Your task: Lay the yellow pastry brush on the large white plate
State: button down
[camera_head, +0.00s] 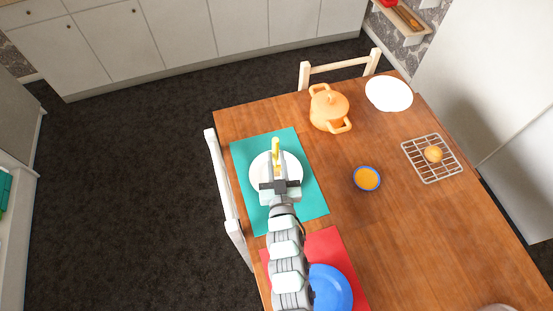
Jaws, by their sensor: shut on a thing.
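The yellow pastry brush (276,148) is held in my gripper (278,174), which is shut on it. The brush points away from me, and its lower part is partly hidden by the jaws. A white plate (257,172) lies on the teal mat directly behind my gripper in the picture. I cannot tell whether the brush touches this plate or is above it. A second white plate (389,93) lies bare at the far right corner of the table. I cannot tell for sure which white plate is larger.
An orange pot (329,109) stands between the plates. A blue-rimmed bowl (367,178) and a wire rack (420,165) with a round orange item (433,153) are on the right. A blue plate (332,290) lies on a red mat (325,245). Chairs border the table.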

jog(key=shift+f, duration=0.1)
jog(key=c, duration=1.3)
grip_release()
